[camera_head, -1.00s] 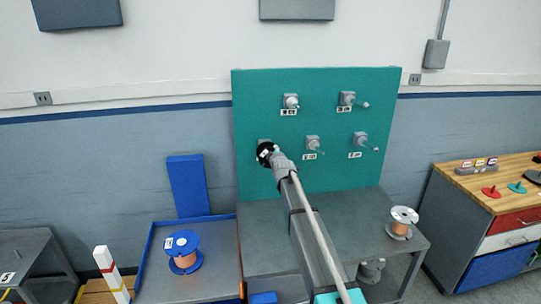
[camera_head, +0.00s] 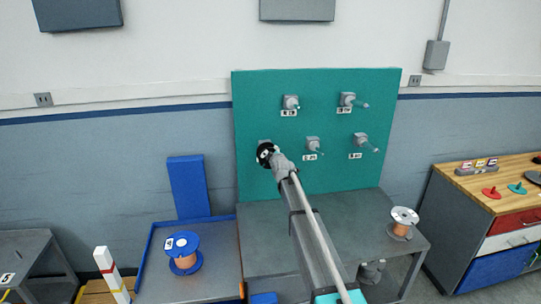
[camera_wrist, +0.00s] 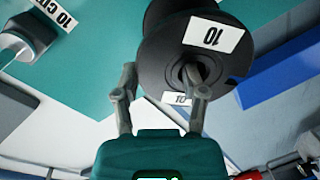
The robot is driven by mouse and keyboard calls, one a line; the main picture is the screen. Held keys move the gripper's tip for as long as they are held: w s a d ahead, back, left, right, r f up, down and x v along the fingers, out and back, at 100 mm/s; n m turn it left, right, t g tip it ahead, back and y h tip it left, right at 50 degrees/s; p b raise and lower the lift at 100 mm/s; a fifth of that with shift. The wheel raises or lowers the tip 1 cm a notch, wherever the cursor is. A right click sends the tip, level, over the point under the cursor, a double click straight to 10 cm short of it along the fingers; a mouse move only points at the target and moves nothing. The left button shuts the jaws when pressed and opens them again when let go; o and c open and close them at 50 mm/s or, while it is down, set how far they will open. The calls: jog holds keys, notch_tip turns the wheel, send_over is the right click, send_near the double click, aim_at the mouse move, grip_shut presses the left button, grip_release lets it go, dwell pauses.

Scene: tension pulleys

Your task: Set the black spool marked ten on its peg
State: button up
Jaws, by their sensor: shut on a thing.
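The black spool (camera_head: 264,153) is in front of the lower left of the green peg board in the head view. In the wrist view the black spool (camera_wrist: 165,58) shows its flange with a white label reading 10. My gripper (camera_wrist: 160,78) is shut on it, one finger at the hub opening and the other by the flange's left edge. My gripper also shows in the head view (camera_head: 276,158). The lower-left peg mount (camera_head: 264,142) is just behind the spool and mostly hidden. I cannot tell whether the spool touches its peg.
The green board (camera_head: 330,85) carries several other grey pegs with small labels. A blue spool (camera_head: 183,252) stands on the left tray. A white-flanged copper spool (camera_head: 402,222) stands on the grey table (camera_head: 365,215). A blue upright panel (camera_head: 188,187) is left of the board.

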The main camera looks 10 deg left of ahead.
jog(key=shift+s, duration=0.3)
dwell(0.8)
jog(key=shift+w, duration=0.35)
dwell(4.0)
jog(key=shift+s, duration=0.35)
dwell(1.0)
jog(key=o, duration=1.3)
jog(key=shift+w+d, duration=0.1)
